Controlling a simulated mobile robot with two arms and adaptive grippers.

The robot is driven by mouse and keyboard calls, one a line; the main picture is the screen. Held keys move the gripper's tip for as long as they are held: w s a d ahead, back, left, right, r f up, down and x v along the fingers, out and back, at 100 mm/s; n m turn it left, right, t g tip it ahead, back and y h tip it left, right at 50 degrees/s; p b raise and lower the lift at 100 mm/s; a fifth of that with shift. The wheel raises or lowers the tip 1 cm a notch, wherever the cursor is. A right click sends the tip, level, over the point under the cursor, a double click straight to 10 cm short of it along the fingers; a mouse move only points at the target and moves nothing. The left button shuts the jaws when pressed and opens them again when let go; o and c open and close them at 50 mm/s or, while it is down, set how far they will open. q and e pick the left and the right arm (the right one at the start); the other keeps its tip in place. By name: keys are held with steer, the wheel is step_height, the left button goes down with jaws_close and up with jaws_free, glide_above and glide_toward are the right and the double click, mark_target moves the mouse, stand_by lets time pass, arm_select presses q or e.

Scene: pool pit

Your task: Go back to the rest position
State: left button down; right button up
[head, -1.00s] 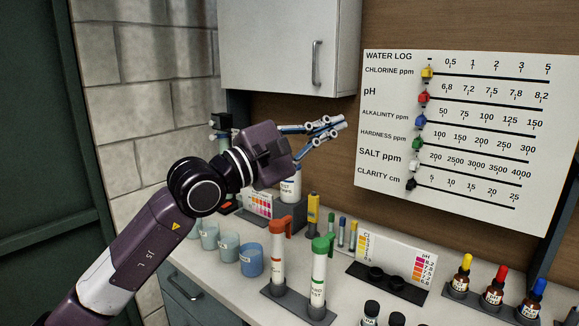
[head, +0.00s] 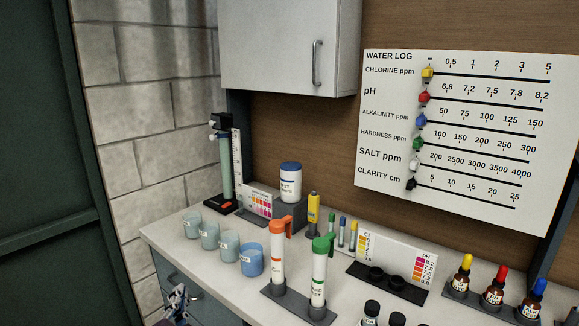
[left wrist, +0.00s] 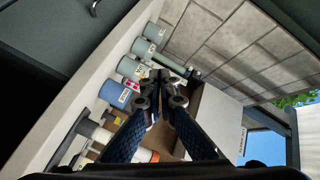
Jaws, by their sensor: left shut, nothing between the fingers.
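My left gripper (head: 178,302) shows only in part at the lower left of the head view, low in front of the counter's drawer front. In the left wrist view its fingers (left wrist: 165,82) are together and hold nothing. The cups and bottles on the counter lie beyond the fingers there. Most of my left arm is out of the head view. My right gripper is in neither view.
The counter (head: 160,238) carries several cups (head: 250,260), two capped tubes in a dark stand (head: 298,304), a white tub (head: 290,183) and dropper bottles (head: 493,293). A drawer handle (head: 183,287) sticks out near my left gripper. A water log board (head: 470,130) hangs behind.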

arm_select(q)
steer(key=s+a+f+n+g, duration=0.1)
steer(key=s+f+n+g, duration=0.3)
steer(key=s+f, duration=0.6)
steer(key=s+d+f+n+g+h, duration=0.2)
steer(key=s+f+g, duration=0.2)
steer(key=s+f, duration=0.45)
steer(key=s+d+f+n+g+h, duration=0.15)
steer(key=s+f+g, duration=0.4)
steer(key=s, duration=0.55)
step_height(320, 180, down, 26)
steer(key=s, duration=0.2)
steer(key=s+a+f+g, duration=0.2)
steer(key=s+a+f, duration=0.1)
steer(key=s+f, duration=1.4)
steer(key=shift+s+f+m, duration=0.25)
steer(key=shift+m, duration=0.1)
